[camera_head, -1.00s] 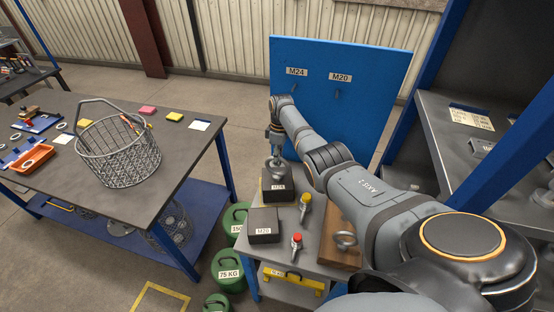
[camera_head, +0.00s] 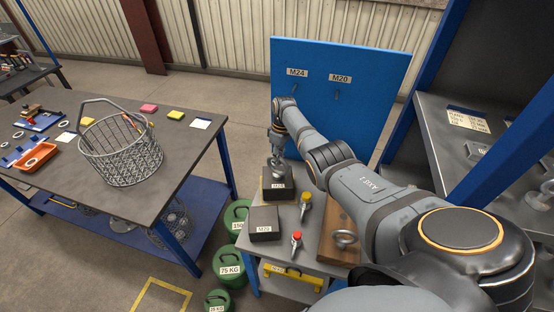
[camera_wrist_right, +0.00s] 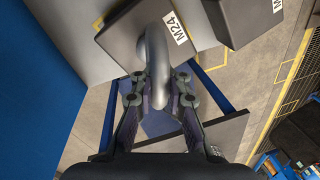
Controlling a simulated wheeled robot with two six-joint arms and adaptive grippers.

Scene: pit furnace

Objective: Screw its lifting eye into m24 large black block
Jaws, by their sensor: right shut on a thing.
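The large black block labelled M24 (camera_head: 277,184) stands on the grey bench top; its label also shows in the right wrist view (camera_wrist_right: 122,28). My right gripper (camera_head: 278,153) points down over this block. In the right wrist view its fingers (camera_wrist_right: 158,90) are shut on a grey lifting eye (camera_wrist_right: 156,50), which stands at the block's top. Whether its thread is inside the block is hidden. A second lifting eye (camera_head: 346,238) sits on a brown wooden board. My left gripper is not in view.
A smaller black block labelled M20 (camera_head: 264,222) stands in front of the M24 block. A blue panel (camera_head: 345,120) rises behind. A wire basket (camera_head: 120,150) stands on the left table (camera_head: 185,165).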

